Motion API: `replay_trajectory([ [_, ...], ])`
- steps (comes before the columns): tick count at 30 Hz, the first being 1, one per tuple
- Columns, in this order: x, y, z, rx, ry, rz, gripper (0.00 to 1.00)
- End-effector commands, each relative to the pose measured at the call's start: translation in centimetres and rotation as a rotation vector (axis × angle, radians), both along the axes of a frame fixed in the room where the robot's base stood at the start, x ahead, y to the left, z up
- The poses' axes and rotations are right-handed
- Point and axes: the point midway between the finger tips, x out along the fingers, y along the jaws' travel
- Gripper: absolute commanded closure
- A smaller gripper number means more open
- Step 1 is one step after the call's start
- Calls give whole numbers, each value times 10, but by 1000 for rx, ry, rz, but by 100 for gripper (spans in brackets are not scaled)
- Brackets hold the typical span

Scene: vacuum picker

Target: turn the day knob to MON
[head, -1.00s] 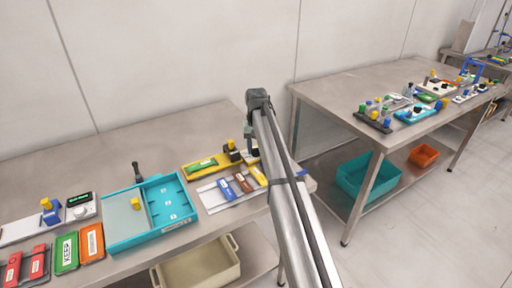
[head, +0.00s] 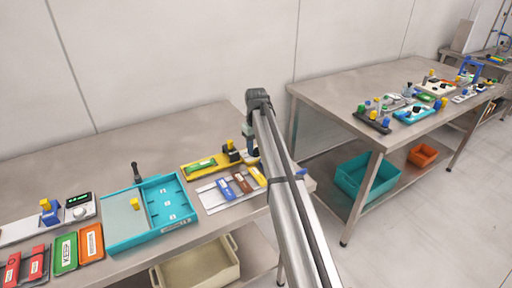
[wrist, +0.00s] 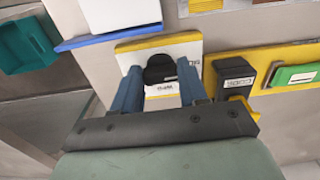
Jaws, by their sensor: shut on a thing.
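The day knob (wrist: 160,68) is a black knob on a white plate with a yellow border (wrist: 131,58), seen in the wrist view. My gripper (wrist: 159,76) has its two blue fingers on either side of the knob and is shut on it. Small dark lettering shows on the plate near the knob and by the right finger, too small and tilted to read surely. In the head view, my gripper (head: 249,146) is at the right end of the near table, and my arm hides most of the knob's plate there.
A yellow tray with a green block (head: 201,165) and a dark labelled block (wrist: 236,75) stand close beside the plate. A white rack of coloured pieces (head: 214,202) lies in front. A teal tray (head: 150,236) is further left. The table's back is clear.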

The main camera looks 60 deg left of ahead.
Motion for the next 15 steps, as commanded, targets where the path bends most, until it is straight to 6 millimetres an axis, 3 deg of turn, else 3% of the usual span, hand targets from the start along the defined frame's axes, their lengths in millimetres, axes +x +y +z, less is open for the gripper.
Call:
replay_trajectory([
  [7, 0, -1, -1, -3, 0, 3, 88],
  [8, 0, -1, -1, -3, 0, 3, 55],
  [15, 0, -1, 0, -2, 0, 1, 32],
])
